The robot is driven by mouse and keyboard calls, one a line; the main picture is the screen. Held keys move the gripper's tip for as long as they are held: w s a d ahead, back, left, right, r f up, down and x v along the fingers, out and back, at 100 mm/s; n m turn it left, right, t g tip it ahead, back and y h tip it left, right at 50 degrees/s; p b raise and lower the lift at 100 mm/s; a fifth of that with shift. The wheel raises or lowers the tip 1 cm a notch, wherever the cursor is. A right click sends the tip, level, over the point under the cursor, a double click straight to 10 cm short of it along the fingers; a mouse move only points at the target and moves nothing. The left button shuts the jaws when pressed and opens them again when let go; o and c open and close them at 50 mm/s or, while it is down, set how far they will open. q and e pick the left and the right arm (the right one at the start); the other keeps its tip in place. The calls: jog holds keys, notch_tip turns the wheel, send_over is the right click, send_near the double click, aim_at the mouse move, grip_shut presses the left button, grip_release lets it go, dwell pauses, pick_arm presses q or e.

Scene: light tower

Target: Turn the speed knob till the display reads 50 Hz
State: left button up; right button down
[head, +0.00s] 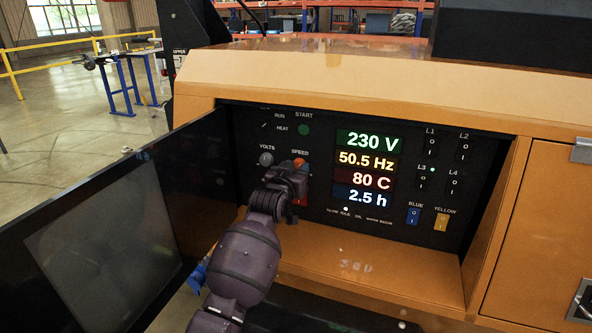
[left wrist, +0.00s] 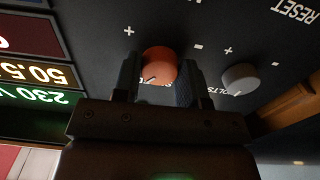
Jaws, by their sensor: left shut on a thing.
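The orange speed knob (left wrist: 158,66) sits on the black control panel, between the two fingers of my left gripper (left wrist: 157,82) in the left wrist view. In the head view my left gripper (head: 290,172) covers most of the knob, and only its orange top (head: 299,161) shows under the SPEED label. The gripper is shut on the knob. The display (head: 366,161) reads 50.5 Hz in yellow, below 230 V and above 80 C and 2.5 h. My right gripper is not in view.
The grey volts knob (head: 266,159) is just left of the speed knob; it also shows in the left wrist view (left wrist: 240,79). An open dark door (head: 100,245) stands at the left. Blue (head: 413,216) and yellow (head: 441,221) switches sit lower right. An orange ledge runs below the panel.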

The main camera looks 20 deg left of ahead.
pick_arm(q)
jog(key=shift+r+n+p, duration=0.25)
jog(key=shift+n+p, duration=0.3)
jog(key=shift+n, duration=0.55)
jog(key=shift+n+p, duration=0.85)
jog(key=shift+n, duration=0.35)
jog(key=shift+f+n+p, duration=0.1)
jog(key=shift+n+p, duration=0.35)
jog(key=shift+n, duration=1.05)
jog(key=shift+f, duration=0.1)
jog(key=o, duration=0.9)
